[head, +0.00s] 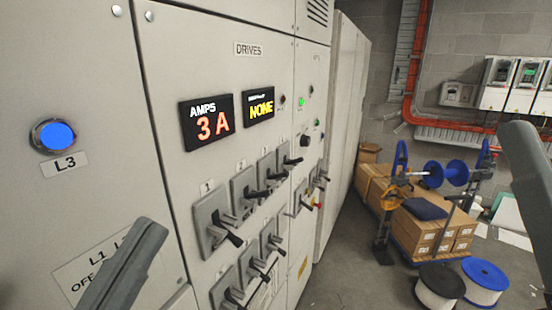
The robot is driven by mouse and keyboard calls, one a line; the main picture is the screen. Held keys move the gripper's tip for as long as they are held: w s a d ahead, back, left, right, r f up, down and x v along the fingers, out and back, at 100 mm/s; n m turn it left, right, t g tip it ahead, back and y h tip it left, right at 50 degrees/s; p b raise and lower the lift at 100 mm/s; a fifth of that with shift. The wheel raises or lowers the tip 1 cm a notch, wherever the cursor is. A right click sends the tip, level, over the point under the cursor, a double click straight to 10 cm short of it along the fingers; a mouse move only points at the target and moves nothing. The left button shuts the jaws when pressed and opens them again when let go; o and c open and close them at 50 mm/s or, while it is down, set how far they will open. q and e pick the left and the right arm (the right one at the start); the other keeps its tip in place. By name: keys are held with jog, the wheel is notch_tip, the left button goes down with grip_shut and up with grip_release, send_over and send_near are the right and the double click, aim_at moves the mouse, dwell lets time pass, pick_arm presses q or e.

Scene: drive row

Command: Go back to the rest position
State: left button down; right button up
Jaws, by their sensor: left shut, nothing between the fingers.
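My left gripper (146,232) shows at the lower left as a grey, narrow shape pointing up and to the right. It is shut and empty, in front of the grey cabinet panel (90,120), and overlaps the label with "L1" and "OFF" in the picture. I cannot tell its distance from the panel. A grey part at the right edge appears to be my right gripper (518,140). It is cut off by the frame, and its fingers cannot be made out.
The DRIVES panel has an AMPS display (207,122) reading 3 A, a display (258,106) reading NONE, and rows of lever switches (212,222). A blue L3 lamp (53,136) is lit. Cartons (425,232) and cable reels (484,280) stand on the floor at right.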

pick_arm(q)
jog(key=a+r+n+t+y, duration=0.6)
jog(key=a+r+n+y, duration=0.15)
jog(key=n+y, duration=0.4)
notch_tip(320, 180, up, 26)
jog(key=p, duration=2.5)
jog(key=shift+s+d+f+m, duration=0.15)
jog(key=shift+s+m, duration=0.2)
jog(key=shift+s, duration=0.05)
jog(key=c, duration=1.6)
grip_release()
